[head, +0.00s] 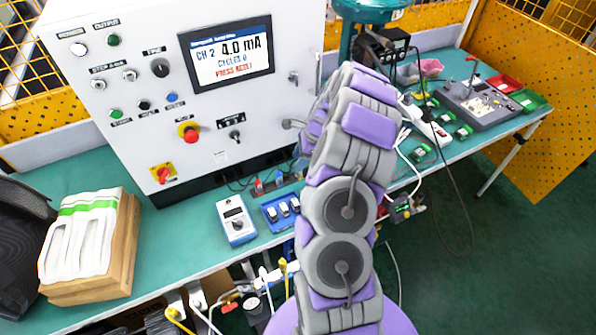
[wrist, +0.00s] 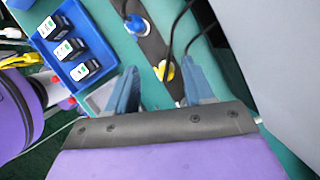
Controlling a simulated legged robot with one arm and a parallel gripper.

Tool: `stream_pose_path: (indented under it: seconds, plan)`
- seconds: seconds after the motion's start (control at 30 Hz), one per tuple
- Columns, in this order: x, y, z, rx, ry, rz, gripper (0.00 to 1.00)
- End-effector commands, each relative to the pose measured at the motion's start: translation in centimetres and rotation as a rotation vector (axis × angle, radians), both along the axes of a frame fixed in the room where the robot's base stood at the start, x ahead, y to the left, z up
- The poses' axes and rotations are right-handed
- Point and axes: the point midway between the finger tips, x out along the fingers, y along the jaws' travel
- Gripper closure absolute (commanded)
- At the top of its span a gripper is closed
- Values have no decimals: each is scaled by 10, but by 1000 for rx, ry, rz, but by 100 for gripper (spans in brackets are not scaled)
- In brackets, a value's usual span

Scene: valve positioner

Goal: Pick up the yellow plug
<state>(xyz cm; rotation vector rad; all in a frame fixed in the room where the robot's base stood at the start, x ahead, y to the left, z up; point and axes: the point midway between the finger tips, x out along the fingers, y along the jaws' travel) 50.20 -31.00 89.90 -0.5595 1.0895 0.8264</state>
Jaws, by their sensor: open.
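The yellow plug (wrist: 165,71) shows in the wrist view, seated on a dark strip with a black cable running from it. My gripper (wrist: 160,74) is open, and its two blue-grey fingers appear on either side of the plug. Nothing is between the fingers that I can see held; whether the fingers reach down to the plug's height I cannot tell. A blue plug (wrist: 136,25) sits farther up the same dark strip (wrist: 152,45). In the head view, my arm covers the gripper and I cannot make out the yellow plug.
A blue tray (wrist: 50,45) with dark modules lies left of the fingers in the wrist view. A blue-and-white meter (head: 236,222) lies near the tray. Black cables run close to the right finger.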

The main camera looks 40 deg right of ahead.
Motion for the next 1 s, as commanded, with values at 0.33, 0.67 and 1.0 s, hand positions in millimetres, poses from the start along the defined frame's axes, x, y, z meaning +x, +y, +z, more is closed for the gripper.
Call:
stream_pose_path:
  seconds: [0.33, 0.67, 1.0]
  plan:
    - [6, -1, -49, 10, 2, -1, 48]
    - [7, 10, -47, 1, -1, -2, 53]
    - [7, 3, -50, 7, 1, -3, 86]
